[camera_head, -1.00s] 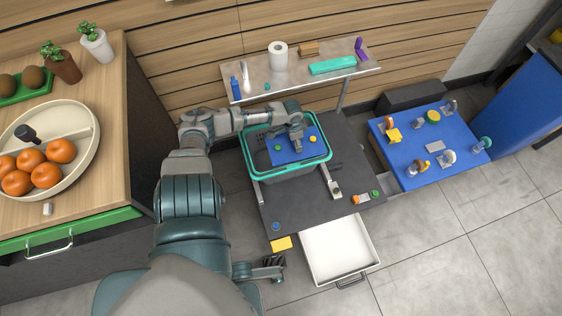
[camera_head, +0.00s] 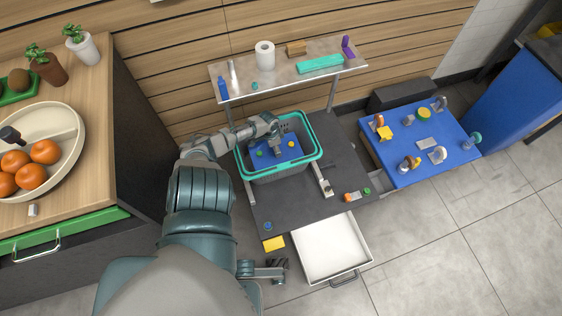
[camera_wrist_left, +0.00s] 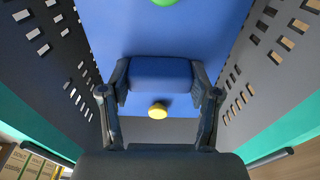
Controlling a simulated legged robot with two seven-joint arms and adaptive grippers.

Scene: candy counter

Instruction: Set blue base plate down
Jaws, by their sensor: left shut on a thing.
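The blue base plate (camera_head: 290,158) is inside the grey basket with the teal rim (camera_head: 318,152), below rim level. It carries a green knob and a yellow knob. My left gripper (camera_head: 277,149) reaches down into the basket. In the left wrist view my left gripper (camera_wrist_left: 160,95) is shut on the plate's raised blue block (camera_wrist_left: 160,72), with the blue plate surface (camera_wrist_left: 205,30) behind it. I cannot tell whether the plate touches the basket floor. My right gripper (camera_head: 277,268) is low beside the dark table, its fingers too small to read.
The basket stands on a dark table (camera_head: 300,205) with an open white drawer (camera_head: 325,250) below. A metal shelf (camera_head: 290,75) holding a paper roll (camera_head: 265,55) is behind. A blue table (camera_head: 405,170) with several small items stands to the right.

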